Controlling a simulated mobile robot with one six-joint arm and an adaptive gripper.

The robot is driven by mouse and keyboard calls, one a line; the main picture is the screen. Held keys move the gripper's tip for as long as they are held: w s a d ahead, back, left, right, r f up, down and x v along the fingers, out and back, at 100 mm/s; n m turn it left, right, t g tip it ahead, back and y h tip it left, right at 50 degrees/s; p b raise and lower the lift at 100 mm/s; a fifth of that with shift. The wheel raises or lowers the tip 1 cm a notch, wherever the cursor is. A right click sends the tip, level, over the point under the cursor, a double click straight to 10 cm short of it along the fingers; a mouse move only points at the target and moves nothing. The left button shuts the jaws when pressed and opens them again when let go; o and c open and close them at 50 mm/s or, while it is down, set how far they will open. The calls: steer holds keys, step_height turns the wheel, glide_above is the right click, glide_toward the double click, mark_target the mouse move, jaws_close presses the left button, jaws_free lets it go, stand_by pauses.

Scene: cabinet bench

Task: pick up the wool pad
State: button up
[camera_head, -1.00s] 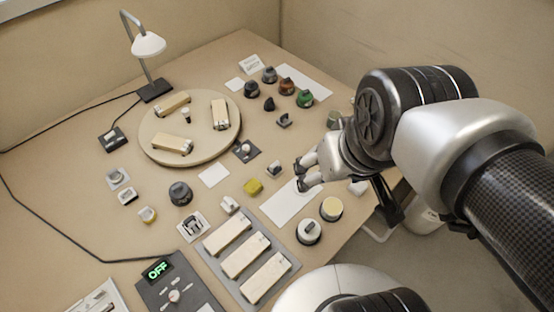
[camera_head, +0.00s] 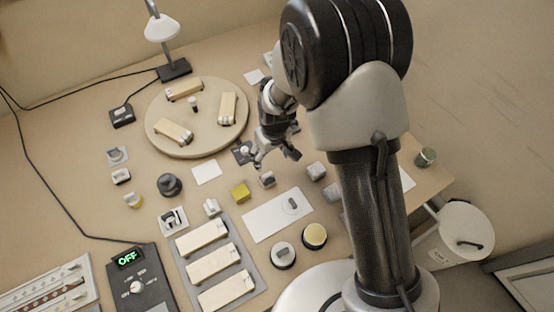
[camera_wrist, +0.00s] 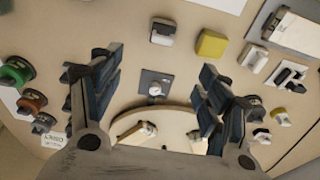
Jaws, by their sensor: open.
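I cannot tell for sure which thing is the wool pad. A round pad with a pale top and dark rim (camera_head: 282,254) stands at the front of the bench, beside a similar round pad with a yellow top (camera_head: 314,236). My gripper (camera_head: 275,156) is open and empty, above the bench near the right edge of the turntable, well behind both pads. In the wrist view its fingers (camera_wrist: 160,78) are spread on either side of a small grey plate with a white knob (camera_wrist: 155,87); neither round pad is recognisable there.
The round turntable (camera_head: 160,143) bears several pale blocks. A yellow block (camera_head: 240,193) and a white sheet (camera_head: 262,222) with a small grey piece lie in the middle. A grey tray (camera_head: 250,262) with pale bars is in front. A lamp (camera_head: 161,28) stands behind.

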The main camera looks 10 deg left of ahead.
mark_target(268, 175)
steer(key=f+b, duration=0.1)
steer(key=f, duration=0.5)
steer(key=w+a+f+b, duration=0.1)
steer(key=f+b, duration=0.1)
steer(key=f, duration=0.4)
steer(key=f+b, duration=0.2)
steer(key=f, duration=0.4)
steer(key=shift+w+a, duration=0.35)
steer(key=shift+a, duration=0.05)
steer(key=shift+r, duration=0.15)
steer(key=c, duration=1.1)
steer(key=shift+o, duration=0.2)
step_height(268, 175, up, 20)
steer(key=p, duration=0.5)
